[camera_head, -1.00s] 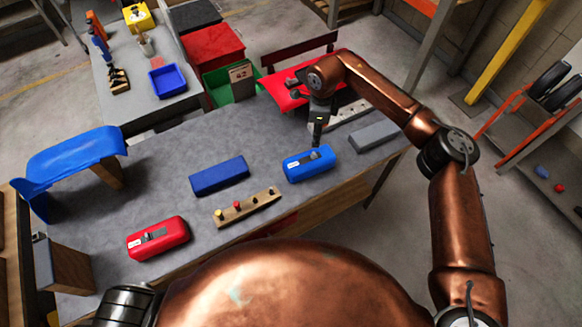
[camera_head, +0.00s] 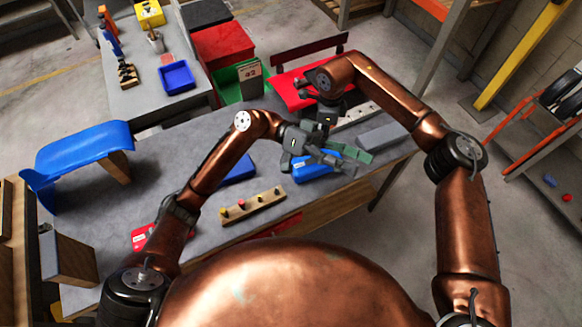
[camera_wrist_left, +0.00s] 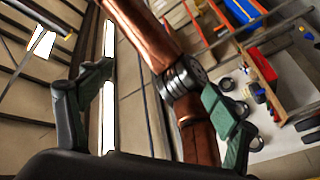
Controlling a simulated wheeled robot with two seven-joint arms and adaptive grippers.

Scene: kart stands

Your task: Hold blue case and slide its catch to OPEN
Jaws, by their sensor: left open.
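The blue case (camera_head: 312,174) lies on the grey workbench, partly covered by my left gripper in the head view. Its top and catch are hidden there. My left gripper (camera_head: 355,161) is open, its fingers spread above the right end of the case; I cannot tell whether they touch it. In the left wrist view the open fingers (camera_wrist_left: 155,105) have nothing held between them, and the case is not seen. My right gripper (camera_head: 322,116) is close behind the case, pointing down. Its fingertips are hidden by the left gripper.
A red case (camera_head: 143,238) and a dark blue block (camera_head: 240,170) are partly behind my left arm. A wooden strip with knobs (camera_head: 254,207) lies in front. A grey block (camera_head: 382,136) lies right of the case. A blue curved stand (camera_head: 80,155) is at left.

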